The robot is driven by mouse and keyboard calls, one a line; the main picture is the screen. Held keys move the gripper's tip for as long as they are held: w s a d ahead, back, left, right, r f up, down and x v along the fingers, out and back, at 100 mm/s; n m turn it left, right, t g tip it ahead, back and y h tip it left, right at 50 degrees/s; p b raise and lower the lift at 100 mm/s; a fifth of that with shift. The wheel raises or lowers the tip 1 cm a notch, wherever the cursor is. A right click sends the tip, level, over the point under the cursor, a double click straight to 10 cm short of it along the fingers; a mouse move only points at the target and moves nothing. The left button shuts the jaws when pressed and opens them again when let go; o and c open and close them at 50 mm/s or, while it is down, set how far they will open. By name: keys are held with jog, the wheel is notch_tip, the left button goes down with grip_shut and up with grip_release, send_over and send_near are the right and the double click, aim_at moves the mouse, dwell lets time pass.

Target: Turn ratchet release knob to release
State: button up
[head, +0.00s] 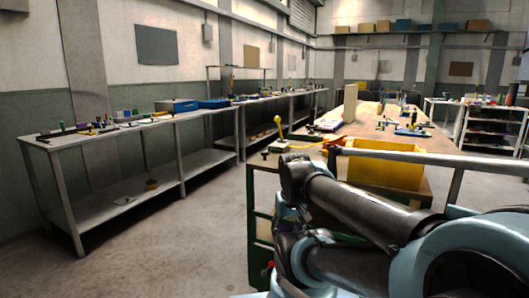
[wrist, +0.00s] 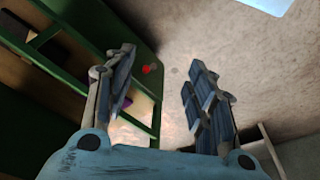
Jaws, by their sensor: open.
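No part is clearly identifiable as the ratchet release knob. A small red knob (wrist: 146,69) shows in the wrist view between my gripper's fingers, nearer the left one, by the green bench frame. A red knob (head: 268,267) also shows low by the green bench in the head view. A yellow lever (head: 279,126) stands up at the near left of the wooden bench top. My gripper (wrist: 162,58) is open and empty, with its two dark fingers spread apart. In the head view I see my arm but cannot make out the gripper.
The wooden bench (head: 345,131) carries a yellow bin (head: 385,168), partly behind my arm. Its green frame (wrist: 62,60) is at the left in the wrist view. A long grey workbench (head: 110,128) stands along the left wall. The floor (head: 190,220) between them is clear.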

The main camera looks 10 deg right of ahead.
jog(key=w+r, duration=0.9)
jog(key=r, duration=0.3)
notch_tip(320, 180, up, 19)
jog(key=n+g, duration=0.2)
send_over(265, 152)
jog(key=f, duration=1.6)
jog(key=shift+w+f, duration=0.35)
jog(key=shift+c, duration=0.2)
jog(key=shift+d, duration=0.15)
jog(key=c, duration=1)
